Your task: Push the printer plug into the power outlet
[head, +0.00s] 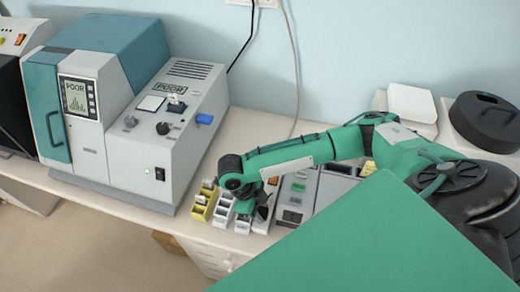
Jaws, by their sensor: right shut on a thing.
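My right arm reaches in from the right, and my right gripper (244,206) points down over the row of small items at the bench's front. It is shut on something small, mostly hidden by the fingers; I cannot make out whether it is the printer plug. A pale strip with an orange-red switch (272,181) lies just right of the gripper, with a small dark thing (262,212) on it. A white wall outlet (264,3) shows at the top edge, with a black and a grey cable by it. My left gripper is not in view.
A large grey and teal machine (118,120) stands on the left. Yellow (201,207) and white (222,213) holders sit left of the gripper. A grey device (296,197) stands to the right. The bench behind, near the wall (350,60), is partly clear.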

